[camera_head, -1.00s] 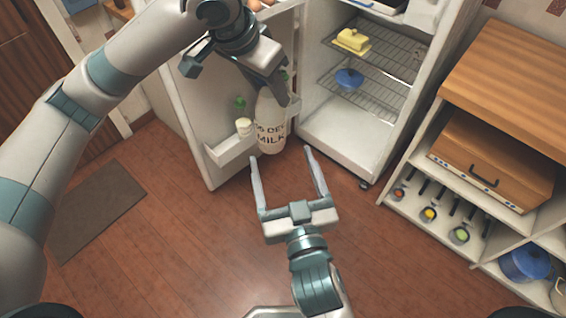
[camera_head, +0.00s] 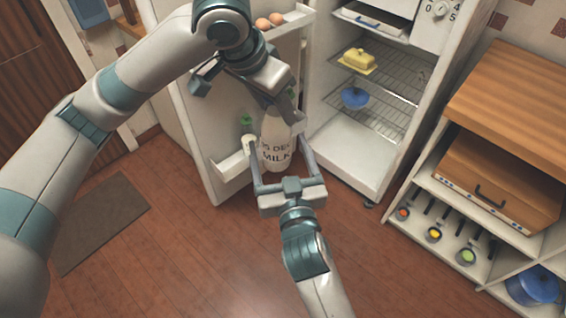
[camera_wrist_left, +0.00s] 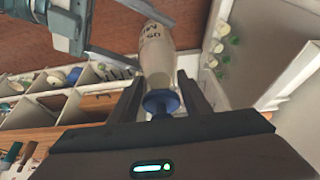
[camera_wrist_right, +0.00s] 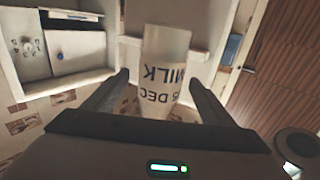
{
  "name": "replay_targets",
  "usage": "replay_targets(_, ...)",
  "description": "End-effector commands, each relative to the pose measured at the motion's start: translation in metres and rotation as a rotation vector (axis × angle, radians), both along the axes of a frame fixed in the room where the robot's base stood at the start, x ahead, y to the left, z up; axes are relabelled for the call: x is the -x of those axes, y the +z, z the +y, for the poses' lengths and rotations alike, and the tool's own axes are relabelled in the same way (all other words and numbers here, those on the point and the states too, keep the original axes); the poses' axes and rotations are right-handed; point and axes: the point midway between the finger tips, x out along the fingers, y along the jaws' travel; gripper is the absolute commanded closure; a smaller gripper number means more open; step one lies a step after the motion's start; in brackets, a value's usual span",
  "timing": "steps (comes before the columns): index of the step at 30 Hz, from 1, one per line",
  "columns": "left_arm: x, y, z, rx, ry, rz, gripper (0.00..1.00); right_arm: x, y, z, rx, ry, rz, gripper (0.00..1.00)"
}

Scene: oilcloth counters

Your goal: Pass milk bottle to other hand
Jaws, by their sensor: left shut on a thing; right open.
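The milk bottle (camera_head: 276,148) is white with dark lettering and hangs upright in front of the open fridge door. My left gripper (camera_head: 283,101) is shut on its upper part from above. In the left wrist view the bottle (camera_wrist_left: 156,62) extends away from the jaws, with a blue cap (camera_wrist_left: 161,103) between the fingers. My right gripper (camera_head: 279,155) is open, its fingers on either side of the bottle's lower part. In the right wrist view the bottle (camera_wrist_right: 165,75) stands between the open fingers, its lettering upside down. Whether the right fingers touch it is unclear.
The open fridge door (camera_head: 213,130) with a door bin (camera_head: 232,166) is close behind the bottle. The fridge shelves hold a yellow butter dish (camera_head: 358,61) and a blue bowl (camera_head: 354,98). A wooden-topped shelf unit (camera_head: 510,95) stands at right.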

Motion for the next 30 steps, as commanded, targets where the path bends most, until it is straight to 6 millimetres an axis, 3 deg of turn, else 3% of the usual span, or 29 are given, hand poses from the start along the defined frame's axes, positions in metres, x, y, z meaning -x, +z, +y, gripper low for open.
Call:
replay_targets(9,0.0,0.002,0.0,0.003,0.0,-0.003,1.0,-0.028,0.0,0.007,0.001,-0.001,0.0,0.23)
replay_targets(20,-0.001,0.002,0.0,0.003,0.0,-0.003,1.0,-0.03,0.0,0.007,0.0,0.0,0.001,0.23)
replay_targets(29,0.0,0.002,0.0,0.001,0.0,-0.003,1.0,-0.03,0.0,0.007,0.0,-0.001,0.0,0.94)
replay_targets(30,-0.001,0.002,0.0,0.001,0.0,-0.003,0.49,-0.03,0.003,0.007,-0.002,0.0,-0.005,0.96)
